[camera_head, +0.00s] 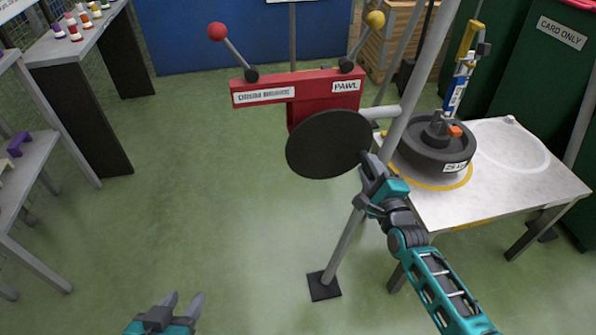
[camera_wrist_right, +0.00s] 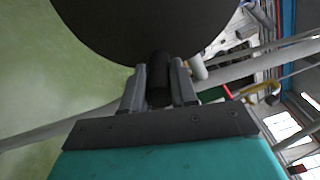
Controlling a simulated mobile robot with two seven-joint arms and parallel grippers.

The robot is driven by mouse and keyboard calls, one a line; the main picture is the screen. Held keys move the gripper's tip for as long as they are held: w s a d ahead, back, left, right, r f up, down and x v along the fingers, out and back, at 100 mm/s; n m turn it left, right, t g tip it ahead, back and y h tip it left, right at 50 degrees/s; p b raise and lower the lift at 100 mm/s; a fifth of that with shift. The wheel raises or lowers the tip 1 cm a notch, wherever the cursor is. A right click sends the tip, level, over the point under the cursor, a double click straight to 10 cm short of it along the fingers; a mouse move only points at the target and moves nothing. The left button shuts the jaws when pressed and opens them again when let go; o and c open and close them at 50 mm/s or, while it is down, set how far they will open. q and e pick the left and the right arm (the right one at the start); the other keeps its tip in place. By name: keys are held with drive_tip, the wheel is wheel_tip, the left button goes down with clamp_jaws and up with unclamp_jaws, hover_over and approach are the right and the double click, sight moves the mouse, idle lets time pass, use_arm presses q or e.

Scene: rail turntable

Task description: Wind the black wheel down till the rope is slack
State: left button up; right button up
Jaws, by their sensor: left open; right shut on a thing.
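The black wheel (camera_head: 328,145) is a plain round disc on the front of a red winch housing, and it also fills the top of the right wrist view (camera_wrist_right: 150,25). My right gripper (camera_head: 369,170) is at the wheel's lower right edge. In the right wrist view its fingers (camera_wrist_right: 159,82) are closed around a short dark handle (camera_wrist_right: 158,66) on the wheel. My left gripper (camera_head: 183,303) is open and empty at the bottom left, over the floor. I cannot make out the rope. A black round weight (camera_head: 433,160) sits on the white table.
The red winch bar (camera_head: 312,84) carries a red-knobbed lever (camera_head: 217,32) labelled as drum brake and a yellow-knobbed lever (camera_head: 375,20) labelled as pawl. Grey poles support it. A yellow hook piece (camera_head: 470,40) hangs above the weight. Open green floor lies to the left.

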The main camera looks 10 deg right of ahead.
clamp_jaws()
drive_tip(key=shift+d+r+n+p, duration=0.15)
drive_tip(key=shift+r+n+p, duration=0.35)
drive_tip(key=shift+n+p, duration=0.1)
drive_tip(key=shift+d+r+n+p, duration=0.15)
drive_tip(key=shift+r+n+p, duration=0.3)
drive_tip(key=shift+n+p, duration=0.15)
drive_tip(key=shift+r, duration=0.1)
drive_tip(key=shift+w+r+n+p, duration=0.1)
drive_tip(key=shift+r+n+p, duration=0.75)
drive_tip(key=shift+n+p, duration=0.15)
drive_tip(key=shift+r, duration=0.1)
drive_tip(key=shift+d, duration=0.1)
